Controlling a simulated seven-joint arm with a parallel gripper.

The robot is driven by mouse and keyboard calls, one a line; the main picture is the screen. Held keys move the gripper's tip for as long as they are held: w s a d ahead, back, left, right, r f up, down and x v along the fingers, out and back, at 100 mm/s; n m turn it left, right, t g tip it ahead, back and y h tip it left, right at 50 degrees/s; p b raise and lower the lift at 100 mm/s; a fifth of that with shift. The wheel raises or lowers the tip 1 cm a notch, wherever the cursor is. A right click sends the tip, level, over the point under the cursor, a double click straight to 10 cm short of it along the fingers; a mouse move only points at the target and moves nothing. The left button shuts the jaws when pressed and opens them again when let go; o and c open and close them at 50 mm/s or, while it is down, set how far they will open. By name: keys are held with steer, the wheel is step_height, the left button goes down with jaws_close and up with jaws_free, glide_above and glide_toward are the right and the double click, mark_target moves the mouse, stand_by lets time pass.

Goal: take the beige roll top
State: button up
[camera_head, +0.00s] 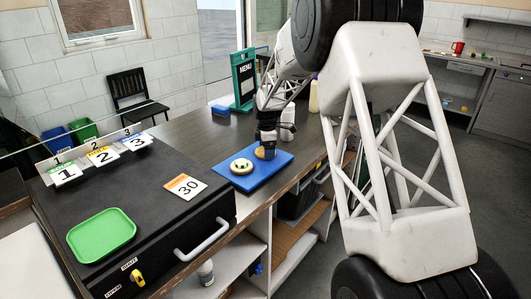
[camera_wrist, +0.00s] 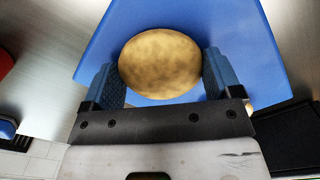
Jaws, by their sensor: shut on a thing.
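The beige roll top (camera_wrist: 160,63) is between the two blue finger pads of my gripper (camera_wrist: 159,66) in the wrist view. My gripper is shut on it. In the head view my gripper (camera_head: 266,146) points down over the right part of the blue board (camera_head: 262,178), with the roll top (camera_head: 260,153) at its fingers. I cannot tell whether the roll top touches the board. A round pale roll piece with a green and yellowish filling (camera_head: 241,166) lies on the board to its left.
A black case (camera_head: 150,235) with a green tray (camera_head: 101,234) and a "30" card (camera_head: 185,186) stands at the front left. Numbered cards 1, 2 and 3 stand behind. A green menu stand (camera_head: 243,80) and a white bottle (camera_head: 288,122) are near my arm.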

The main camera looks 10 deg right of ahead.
steer(key=shift+r, duration=0.1)
steer(key=shift+r, duration=0.8)
step_height(320, 180, up, 2)
steer(key=s, duration=0.5)
steer(key=s+d, duration=0.1)
steer(key=s, duration=0.4)
steer(key=s+r, duration=0.1)
steer(key=s, duration=0.5)
steer(key=shift+d+r, duration=0.1)
steer(key=shift+d, duration=0.1)
